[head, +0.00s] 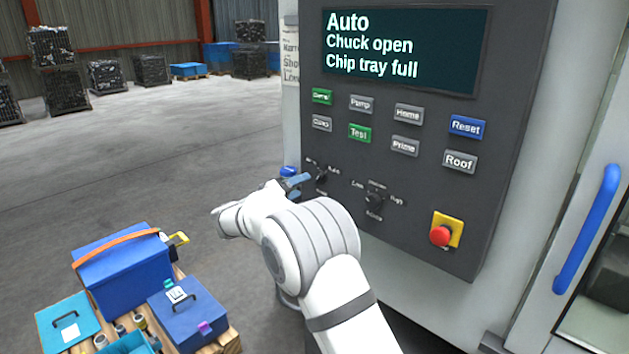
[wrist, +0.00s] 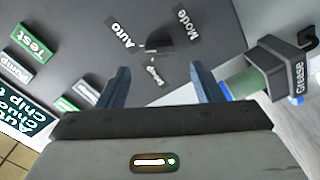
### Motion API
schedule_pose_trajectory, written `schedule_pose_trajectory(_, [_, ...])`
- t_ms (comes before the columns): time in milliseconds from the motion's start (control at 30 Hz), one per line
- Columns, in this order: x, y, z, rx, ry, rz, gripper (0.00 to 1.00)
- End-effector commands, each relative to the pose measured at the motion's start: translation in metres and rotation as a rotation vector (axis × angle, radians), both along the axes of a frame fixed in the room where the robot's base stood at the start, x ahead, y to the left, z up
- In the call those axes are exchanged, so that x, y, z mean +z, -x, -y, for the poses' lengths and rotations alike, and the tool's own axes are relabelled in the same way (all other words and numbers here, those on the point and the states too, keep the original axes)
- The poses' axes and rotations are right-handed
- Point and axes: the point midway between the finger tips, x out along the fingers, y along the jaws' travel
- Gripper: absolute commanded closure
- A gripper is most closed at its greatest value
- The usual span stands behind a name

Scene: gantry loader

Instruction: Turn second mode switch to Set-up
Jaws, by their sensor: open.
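The dark panel carries two black rotary switches in the head view. The left switch (head: 321,178) is just right of my gripper (head: 299,184); the right switch (head: 375,201) sits lower, with small labels around it. In the wrist view a dark knob (wrist: 158,42) lies ahead of my gripper (wrist: 160,69), roughly midway between its blue fingers. The fingers are spread and empty, apart from the knob.
The screen (head: 402,48) reads Auto, Chuck open, Chip tray full. Several buttons, including Test (head: 360,133), sit above the switches; a red stop button (head: 440,235) is lower right. A Grease box (wrist: 283,70) is right of my fingers. A loaded pallet (head: 230,340) stands lower left.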

Motion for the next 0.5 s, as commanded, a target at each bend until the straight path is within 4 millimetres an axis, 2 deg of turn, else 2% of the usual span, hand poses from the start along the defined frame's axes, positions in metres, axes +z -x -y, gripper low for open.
schedule_pose_trajectory(233, [0.002, -0.031, 0.025, -0.003, 0.0, -0.002, 0.4])
schedule_pose_trajectory(500, [0.0, -0.042, 0.034, -0.001, -0.001, -0.003, 0.4])
